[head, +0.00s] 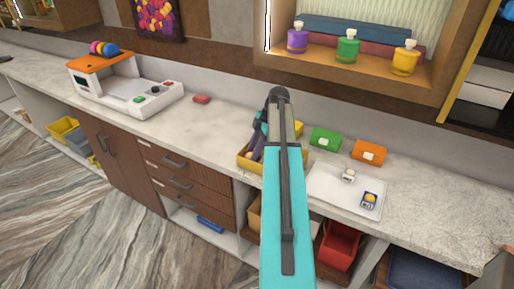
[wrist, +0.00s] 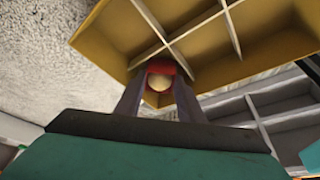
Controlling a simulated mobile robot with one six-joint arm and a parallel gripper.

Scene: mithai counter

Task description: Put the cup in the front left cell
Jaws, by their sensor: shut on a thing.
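In the wrist view my gripper (wrist: 159,92) is shut on a small red cup (wrist: 166,65) with a round cream piece in it. The cup is at a wall of the yellow divided box (wrist: 105,52), close to where its dividers meet; I cannot tell whether it touches the box or which cell it is over. In the head view my gripper (head: 258,143) is at the yellow box (head: 245,163), mostly behind my arm.
A white tray (head: 325,190) to the right holds a white cup (head: 348,175) and a blue cup (head: 369,201). The counter between is clear.

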